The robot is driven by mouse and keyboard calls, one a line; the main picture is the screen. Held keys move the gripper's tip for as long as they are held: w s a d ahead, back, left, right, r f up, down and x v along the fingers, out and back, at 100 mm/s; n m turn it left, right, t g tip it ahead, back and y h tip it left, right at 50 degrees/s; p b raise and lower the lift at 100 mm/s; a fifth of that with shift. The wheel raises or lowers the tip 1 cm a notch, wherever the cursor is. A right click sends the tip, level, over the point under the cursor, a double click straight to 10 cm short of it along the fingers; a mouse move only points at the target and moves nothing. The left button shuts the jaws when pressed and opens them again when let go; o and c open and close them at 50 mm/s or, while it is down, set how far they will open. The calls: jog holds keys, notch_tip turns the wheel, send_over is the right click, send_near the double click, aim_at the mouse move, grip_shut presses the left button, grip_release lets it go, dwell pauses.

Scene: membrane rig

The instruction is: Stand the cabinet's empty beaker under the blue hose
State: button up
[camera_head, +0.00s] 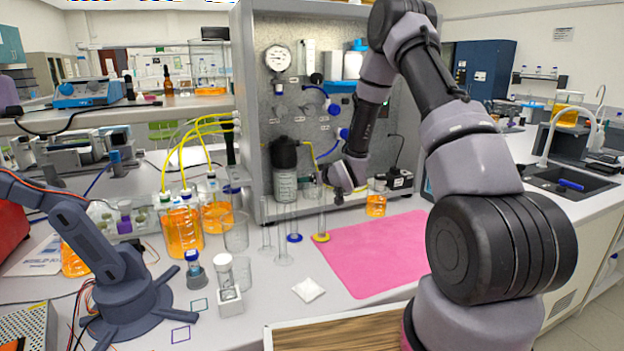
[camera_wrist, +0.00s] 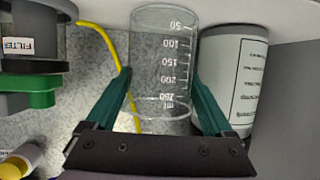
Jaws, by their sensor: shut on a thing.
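A clear, empty beaker (camera_wrist: 160,75) with white graduation marks stands between my green gripper fingers (camera_wrist: 160,95) in the wrist view. The fingers are shut on its sides. In the head view my gripper (camera_head: 328,179) is low inside the open grey cabinet (camera_head: 250,100). The held beaker is small and mostly hidden there.
A black-capped filter bottle (camera_head: 285,170) stands left of my gripper, and a white labelled container (camera_wrist: 226,75) is close beside the beaker. An orange-filled beaker (camera_head: 376,203) is right. The pink mat (camera_head: 375,255) is clear.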

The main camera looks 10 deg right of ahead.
jog(key=o, duration=1.2)
jog(key=shift+c, duration=0.2)
jog(key=v, duration=1)
jog(key=shift+s+d+r, duration=0.2)
jog(key=shift+s, duration=0.15)
jog(key=s+d+r+m+g+h, duration=0.1)
jog(key=s+d+r+m+h, duration=0.2)
jog(key=r, duration=0.6)
jog(key=s+d+r+m+g+h, duration=0.1)
jog(key=s+d+r, duration=0.2)
jog(key=s+r, duration=0.35)
jog(key=s+a+r+m+g, duration=0.2)
jog(key=s+r, duration=0.3)
jog(key=s, duration=0.6)
jog(key=s+a+r+m+g+y, duration=0.1)
jog(key=s+r, duration=0.5)
jog(key=s, duration=0.6)
jog(key=shift+s+a+r+m+g+y, duration=0.2)
jog(key=shift+a+r+m+g+y, duration=0.1)
jog(key=shift+a+m+g, duration=0.1)
